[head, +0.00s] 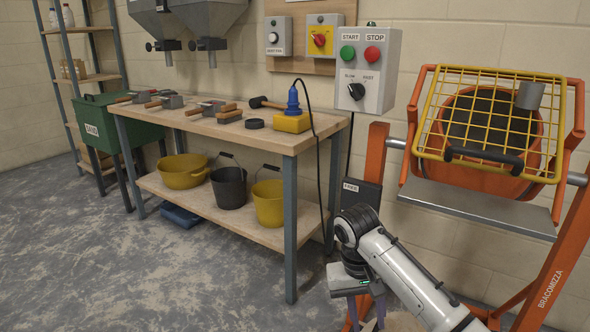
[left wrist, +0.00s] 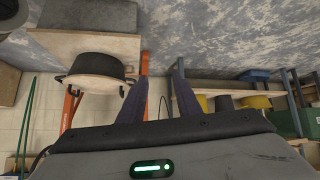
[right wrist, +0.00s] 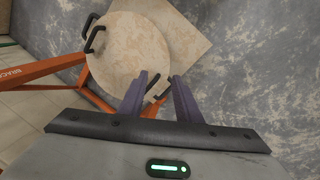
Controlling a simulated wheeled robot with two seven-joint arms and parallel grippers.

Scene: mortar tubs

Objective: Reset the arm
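My right arm (head: 405,275) reaches in from the bottom right in the head view, bent downward at the wrist. Its gripper (head: 366,304) points down in front of the mixer stand. My left arm is outside the head view. In the left wrist view its gripper (left wrist: 160,74) also has its fingers apart and empty.
An orange mixer with a yellow grid (head: 490,125) stands at the right. A black tub with pale contents (left wrist: 97,70) shows in the left wrist view. Floor at left is clear.

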